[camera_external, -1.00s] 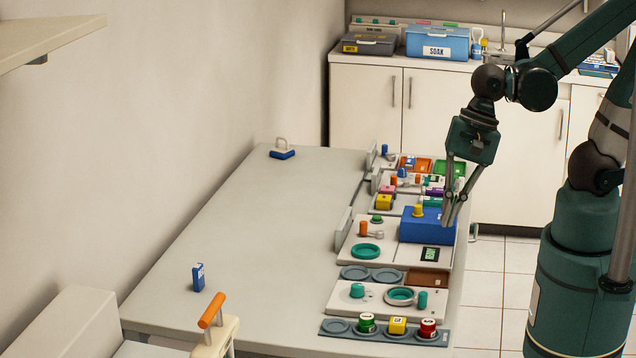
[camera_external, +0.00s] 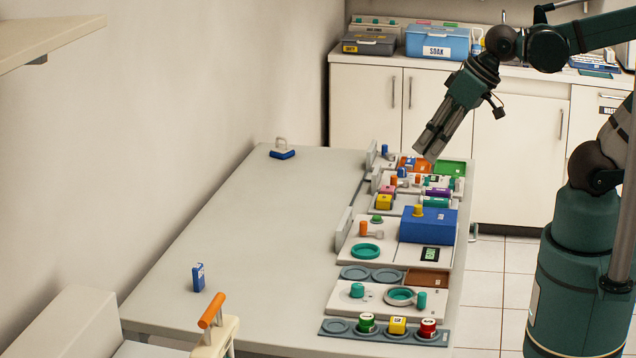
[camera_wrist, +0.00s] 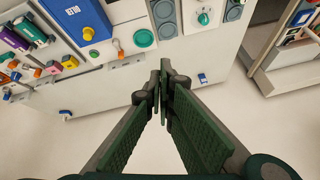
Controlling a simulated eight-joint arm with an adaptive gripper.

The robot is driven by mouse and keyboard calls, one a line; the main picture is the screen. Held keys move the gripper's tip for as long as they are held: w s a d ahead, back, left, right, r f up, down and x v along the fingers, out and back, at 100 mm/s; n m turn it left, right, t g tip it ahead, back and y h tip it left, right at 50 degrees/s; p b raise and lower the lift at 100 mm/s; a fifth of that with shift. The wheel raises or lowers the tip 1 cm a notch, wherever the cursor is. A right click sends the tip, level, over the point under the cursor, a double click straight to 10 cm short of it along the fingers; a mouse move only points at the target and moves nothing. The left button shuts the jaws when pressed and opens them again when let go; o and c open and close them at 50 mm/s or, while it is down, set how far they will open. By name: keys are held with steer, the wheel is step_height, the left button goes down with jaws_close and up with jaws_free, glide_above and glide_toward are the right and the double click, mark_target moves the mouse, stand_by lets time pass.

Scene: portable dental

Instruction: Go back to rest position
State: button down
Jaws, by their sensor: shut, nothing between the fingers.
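My gripper (camera_external: 430,148) is dark green and grey. In the external view it hangs in the air above the far end of the table, tilted down and to the left. It holds nothing. In the wrist view the gripper (camera_wrist: 160,92) shows its two fingers with their tips together. The table's row of devices lies beyond the fingertips in that view, with clear space between.
The table (camera_external: 250,240) carries several devices along its right side, among them a blue box (camera_external: 427,226). Its left part is mostly bare. A cabinet counter with a blue SOAK box (camera_external: 437,43) stands behind. A cream chair (camera_external: 70,325) is at lower left.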

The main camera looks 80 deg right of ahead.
steer(key=shift+w+d+r+n+t+h, duration=0.2)
steer(key=shift+d+r+n+t+h, duration=0.15)
steer(key=shift+d+r+n, duration=1.05)
steer(key=shift+a+f, duration=0.25)
step_height(320, 180, down, 14)
steer(key=b, duration=1.4)
steer(key=c, duration=3.1)
jaws_free()
steer(key=shift+c, duration=0.2)
